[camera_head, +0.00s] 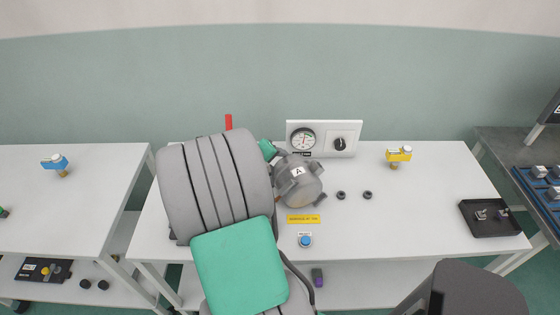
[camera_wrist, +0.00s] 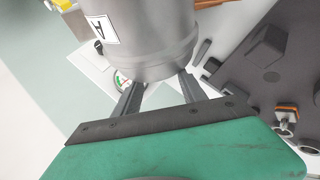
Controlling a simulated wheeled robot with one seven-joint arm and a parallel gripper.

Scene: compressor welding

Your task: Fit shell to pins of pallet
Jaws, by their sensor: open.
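The shell is a grey metal cylinder (camera_head: 299,184) with a white "A" label, at the middle of the white table in the head view. In the wrist view the shell (camera_wrist: 155,35) looms large, its rounded end just beyond my fingers. My gripper (camera_wrist: 160,92) is open, with its two dark fingers apart at the shell's near end; I cannot tell whether they touch it. In the head view my arm hides most of the gripper. A dark plate with raised blocks (camera_wrist: 275,78), possibly the pallet, lies at right in the wrist view; its pins are not clearly shown.
A white panel with a gauge and knob (camera_head: 323,138) stands behind the shell. A yellow label (camera_head: 303,219) and blue button (camera_head: 305,241) are in front. Two small black parts (camera_head: 354,195), a yellow valve (camera_head: 398,155) and a black tray (camera_head: 493,218) are to the right.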

